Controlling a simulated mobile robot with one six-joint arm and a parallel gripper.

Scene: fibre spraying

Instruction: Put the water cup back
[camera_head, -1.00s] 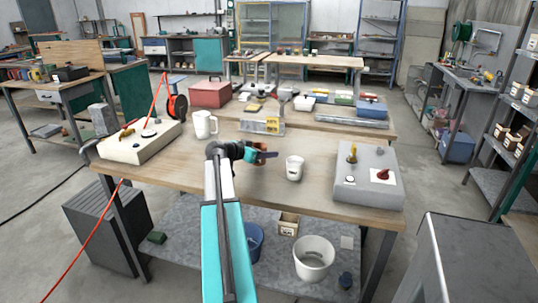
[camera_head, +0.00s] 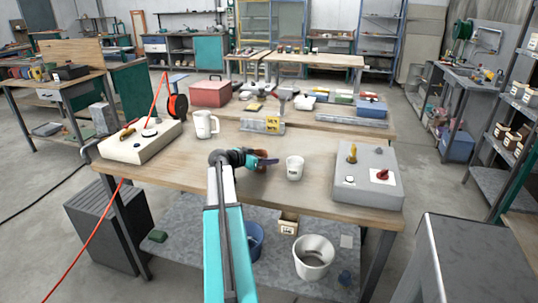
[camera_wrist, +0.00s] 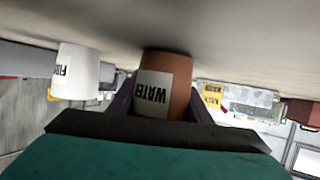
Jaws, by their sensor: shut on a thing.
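The water cup (camera_wrist: 172,72) is brown with a white label reading WATER, seen upside down in the wrist view. It sits between the two fingers of my gripper (camera_wrist: 160,106), which is shut on it. The cup's end is at or very near the tabletop; I cannot tell if it touches. In the head view my gripper (camera_head: 266,161) is low over the middle of the table, and the cup is mostly hidden there. A white cup (camera_head: 295,168) with a label stands just right of my gripper; it also shows at the left in the wrist view (camera_wrist: 75,72).
On the wooden table (camera_head: 240,196), a grey control box (camera_head: 367,178) stands right, a cream box (camera_head: 140,142) left. A white jug (camera_head: 205,125) and a yellow-labelled metal block (camera_head: 262,125) stand behind my arm. Bare tabletop lies between the white cup and grey box.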

